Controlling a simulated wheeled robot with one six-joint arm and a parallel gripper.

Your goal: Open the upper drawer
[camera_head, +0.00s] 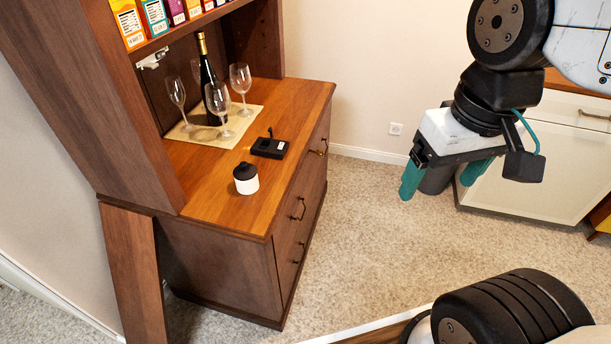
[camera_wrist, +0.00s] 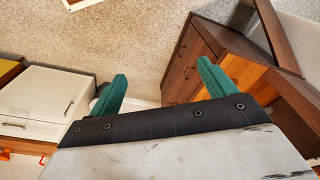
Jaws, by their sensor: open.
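The brown wooden hutch (camera_head: 225,265) stands at the left in the head view, its front facing right. Its front is seen steeply from the side. The upper drawer (camera_head: 289,222) has a dark handle (camera_head: 298,209), with a lower handle (camera_head: 297,254) below it. Both drawers look closed. Another handle (camera_head: 318,152) is farther back. My gripper (camera_head: 443,180) is open and empty, with green fingers, over the floor right of the hutch and well apart from it. In the wrist view the hutch (camera_wrist: 188,62) is at the upper right, beyond the gripper (camera_wrist: 160,88).
Glasses (camera_head: 240,79), a bottle (camera_head: 208,75), a white jar with a black lid (camera_head: 246,183) and a black device (camera_head: 269,148) stand on the hutch top. A white cabinet (camera_head: 530,185) is behind my gripper. Carpeted floor (camera_head: 375,220) between is clear.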

